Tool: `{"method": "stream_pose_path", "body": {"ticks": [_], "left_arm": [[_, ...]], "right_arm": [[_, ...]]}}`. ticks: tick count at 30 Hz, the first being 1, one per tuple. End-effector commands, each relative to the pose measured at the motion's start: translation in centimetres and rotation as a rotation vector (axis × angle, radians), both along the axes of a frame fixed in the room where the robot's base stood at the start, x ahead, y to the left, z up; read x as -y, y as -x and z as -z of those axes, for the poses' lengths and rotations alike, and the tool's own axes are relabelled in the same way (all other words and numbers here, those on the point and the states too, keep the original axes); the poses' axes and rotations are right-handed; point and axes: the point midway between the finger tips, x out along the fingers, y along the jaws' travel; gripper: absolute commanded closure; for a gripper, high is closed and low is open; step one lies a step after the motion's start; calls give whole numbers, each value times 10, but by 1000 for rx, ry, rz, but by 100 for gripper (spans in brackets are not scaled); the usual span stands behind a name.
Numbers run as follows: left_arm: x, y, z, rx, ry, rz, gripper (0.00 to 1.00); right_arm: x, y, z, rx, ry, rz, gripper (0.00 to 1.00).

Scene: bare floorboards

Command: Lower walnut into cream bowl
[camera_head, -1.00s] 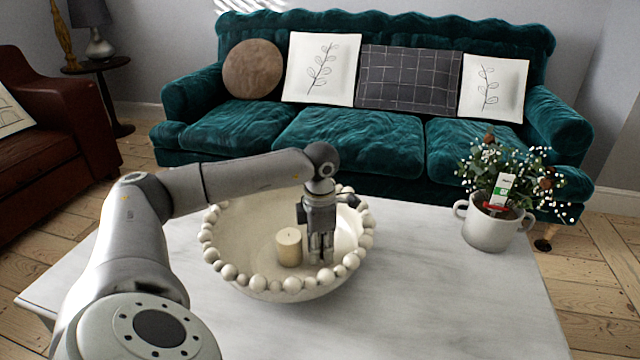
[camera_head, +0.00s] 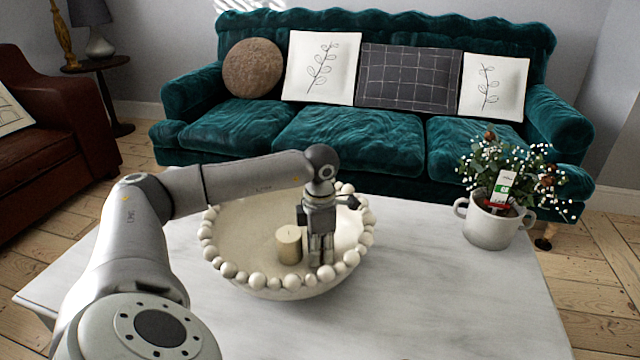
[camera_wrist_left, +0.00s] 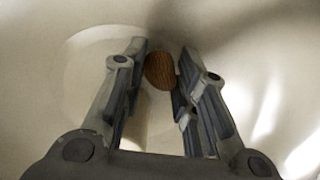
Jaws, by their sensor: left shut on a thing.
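The cream bowl (camera_head: 228,262) has a beaded rim and stands on the white table. My left gripper (camera_head: 321,262) points down inside the bowl, to the right of a candle. In the left wrist view, the brown walnut (camera_wrist_left: 160,71) shows between the fingertips of my left gripper (camera_wrist_left: 161,72), which are shut on it. The pale bowl inside lies behind it; I cannot tell whether the walnut touches the bowl. In the head view the walnut is hidden by the fingers. My right gripper is not in view.
A cream candle (camera_head: 289,244) stands inside the bowl, close beside my left gripper. A potted plant in a two-handled white pot (camera_head: 489,228) stands at the table's right. The white table (camera_head: 440,310) is clear in front. A green sofa (camera_head: 350,140) stands behind.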

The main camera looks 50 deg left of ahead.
Motion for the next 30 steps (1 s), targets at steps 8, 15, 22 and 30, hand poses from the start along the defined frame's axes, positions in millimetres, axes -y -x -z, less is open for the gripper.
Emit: {"method": "stream_pose_path", "body": {"ticks": [8,15,22,30], "left_arm": [[0,0,3,0,0,0,83],[0,0,3,0,0,0,57],[1,0,3,-1,2,1,47],[1,0,-3,0,1,1,47]], "right_arm": [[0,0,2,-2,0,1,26],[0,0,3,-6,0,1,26],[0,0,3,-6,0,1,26],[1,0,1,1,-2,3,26]]}}
